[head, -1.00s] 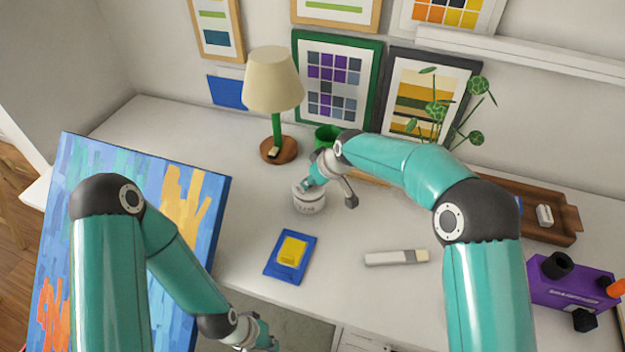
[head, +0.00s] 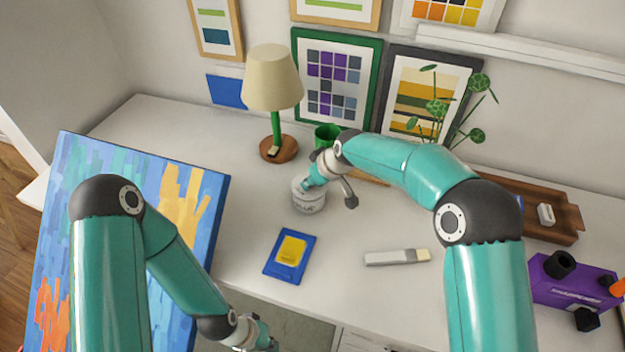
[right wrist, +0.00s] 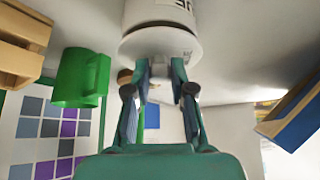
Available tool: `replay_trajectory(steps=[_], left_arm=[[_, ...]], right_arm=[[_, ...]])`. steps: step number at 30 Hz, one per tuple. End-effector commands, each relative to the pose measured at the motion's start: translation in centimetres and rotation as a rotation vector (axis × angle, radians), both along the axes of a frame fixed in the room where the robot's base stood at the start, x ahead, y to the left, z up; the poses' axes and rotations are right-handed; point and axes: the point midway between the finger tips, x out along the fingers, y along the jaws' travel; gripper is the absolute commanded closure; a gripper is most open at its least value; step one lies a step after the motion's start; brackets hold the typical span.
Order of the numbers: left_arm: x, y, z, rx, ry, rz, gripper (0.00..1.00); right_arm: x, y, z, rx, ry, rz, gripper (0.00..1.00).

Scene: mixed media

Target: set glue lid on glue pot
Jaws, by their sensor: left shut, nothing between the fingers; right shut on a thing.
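The white glue pot (head: 309,203) stands upright on the desk left of the middle, with dark lettering on its side. It also shows at the top of the right wrist view (right wrist: 160,14), where the picture is upside down. The pale glue lid (right wrist: 160,44) lies against the pot's mouth, roughly level; I cannot tell whether it is fully seated. My right gripper (right wrist: 160,70) is shut on the lid's knob; in the head view its fingertips (head: 307,186) hide much of the lid. My left gripper (head: 270,345) is shut and empty at the bottom edge, away from the pot.
A lamp (head: 277,150) and a green mug (head: 326,137) stand behind the pot. A painted canvas (head: 190,195) leans at left. A wooden tray (head: 560,225) and purple box (head: 570,282) are at right.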

Motion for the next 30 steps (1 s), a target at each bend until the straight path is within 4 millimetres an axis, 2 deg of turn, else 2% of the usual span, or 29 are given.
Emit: replay_trajectory(steps=[17,18,23,30], left_arm=[[0.0,0.0,-1.1,0.000,0.000,0.000,1.00],[0.0,0.0,-1.1,0.000,0.000,0.000,1.00],[0.0,0.0,-1.0,0.000,0.000,0.000,1.00],[0.0,0.0,-1.0,0.000,0.000,0.000,1.00]], right_arm=[[0.0,0.0,-1.3,0.000,0.000,0.000,1.00],[0.0,0.0,-1.3,0.000,0.000,0.000,0.76],[0.0,0.0,-1.2,0.000,0.000,0.000,0.49],[0.0,0.0,-1.2,-0.001,0.001,0.000,0.49]])
